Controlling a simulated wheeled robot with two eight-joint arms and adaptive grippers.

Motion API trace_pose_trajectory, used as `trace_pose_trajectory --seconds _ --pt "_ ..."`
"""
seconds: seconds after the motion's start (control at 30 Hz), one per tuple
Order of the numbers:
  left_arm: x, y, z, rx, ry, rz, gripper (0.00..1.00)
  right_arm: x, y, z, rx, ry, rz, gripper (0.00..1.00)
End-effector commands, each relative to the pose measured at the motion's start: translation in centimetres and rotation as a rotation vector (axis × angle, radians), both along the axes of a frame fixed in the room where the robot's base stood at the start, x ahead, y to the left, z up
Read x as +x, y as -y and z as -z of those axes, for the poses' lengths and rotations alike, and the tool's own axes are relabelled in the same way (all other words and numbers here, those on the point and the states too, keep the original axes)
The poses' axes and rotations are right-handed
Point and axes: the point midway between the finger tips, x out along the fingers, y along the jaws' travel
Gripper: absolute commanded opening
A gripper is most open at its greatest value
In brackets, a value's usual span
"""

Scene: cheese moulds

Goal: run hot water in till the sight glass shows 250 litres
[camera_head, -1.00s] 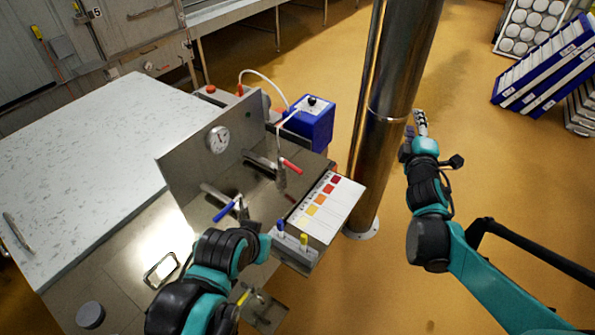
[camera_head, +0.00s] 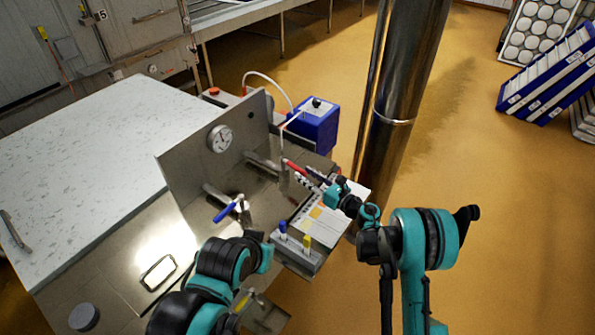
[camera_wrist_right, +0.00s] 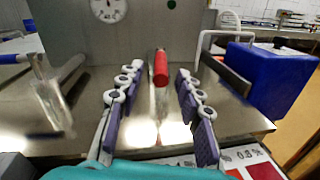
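A red lever handle (camera_head: 295,167) sticks out from a pipe on the steel panel; I take it for the hot water valve. A blue lever handle (camera_head: 225,212) is on a second pipe to its left. My right gripper (camera_head: 308,176) is at the red handle. In the right wrist view, its open fingers (camera_wrist_right: 157,82) stand either side of the red handle (camera_wrist_right: 160,68), with gaps on both sides. My left arm (camera_head: 230,262) is in front of the panel; its fingers cannot be made out. I cannot identify the sight glass or read a level.
A round dial (camera_head: 221,138) is on the steel panel (camera_head: 190,170). A colour chart board (camera_head: 335,222) lies below my right gripper, with blue and yellow knobs at its near end. A blue box (camera_head: 314,128) stands behind, and a thick steel column (camera_head: 405,85) to the right.

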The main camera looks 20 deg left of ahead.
Motion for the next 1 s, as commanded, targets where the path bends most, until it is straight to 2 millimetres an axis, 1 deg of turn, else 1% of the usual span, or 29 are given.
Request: trace_pose_trajectory --seconds 0.03,0.1,0.23,0.4,0.6,0.63,0.67,0.7,0.77,0.93,1.0 --pt "0.0 0.0 0.5 0.0 0.0 0.0 0.0 0.4 -0.9 0.2 0.001 -0.001 -0.002 0.36" --pt "0.0 0.0 0.8 0.0 0.0 0.0 0.0 1.0 -1.9 0.2 0.001 -0.001 -0.001 0.36" --pt "0.0 0.0 1.1 0.0 0.0 0.0 0.0 1.8 -3.2 0.1 0.002 -0.001 0.0 0.36" --pt "0.0 0.0 1.3 0.0 0.0 0.0 0.0 2.2 -3.9 0.0 0.003 -0.002 0.002 0.36" --pt "0.0 0.0 1.2 0.0 0.0 0.0 0.0 2.3 -3.9 -0.1 0.003 -0.002 0.002 0.36" --pt "0.0 0.0 1.2 0.0 0.0 0.0 0.0 2.3 -3.9 -0.1 0.003 -0.002 0.002 0.33" --pt "0.0 0.0 1.2 0.0 0.0 0.0 0.0 2.3 -3.9 -0.1 0.003 -0.002 0.002 0.25" --pt "0.0 0.0 1.2 0.0 0.0 0.0 0.0 2.2 -3.9 -0.1 0.003 -0.002 0.002 0.15" --pt "0.0 0.0 1.2 0.0 0.0 0.0 0.0 2.2 -3.9 -0.1 0.003 -0.002 0.002 0.0" --pt "0.0 0.0 1.2 0.0 0.0 0.0 0.0 2.2 -3.9 -0.1 0.003 -0.002 0.002 0.0" --pt "0.0 0.0 1.3 0.0 0.0 0.0 0.0 2.1 -4.3 -0.1 0.003 -0.002 0.005 0.0"
